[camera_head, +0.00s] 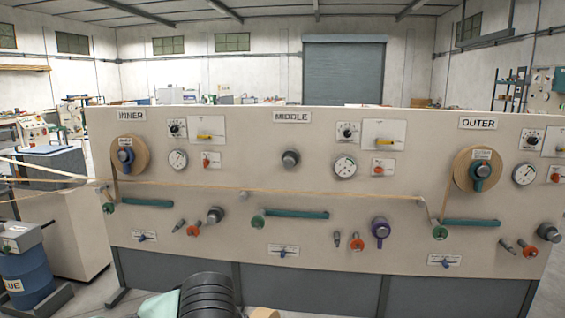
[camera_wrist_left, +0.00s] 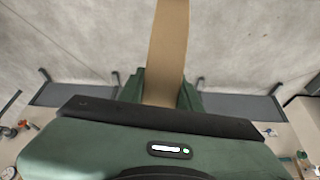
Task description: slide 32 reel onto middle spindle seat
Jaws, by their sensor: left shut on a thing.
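The middle spindle seat (camera_head: 290,158) is a dark, bare hub under the MIDDLE label (camera_head: 291,117). In the left wrist view my left gripper (camera_wrist_left: 160,92) is shut on a tan reel (camera_wrist_left: 168,45), seen edge-on as a band between the green fingers. Its number cannot be read. A small tan edge (camera_head: 265,313) at the bottom of the head view may be this reel; most of it is out of frame. The held reel is well apart from the middle spindle. My right gripper is not in view.
Tan reels sit on the inner spindle (camera_head: 140,157) and outer spindle (camera_head: 463,170). A tan strip (camera_head: 300,192) runs across the panel below the middle spindle. Teal bars (camera_head: 297,214), pegs and a purple collar (camera_head: 380,228) stick out lower down. A blue drum (camera_head: 25,278) stands left.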

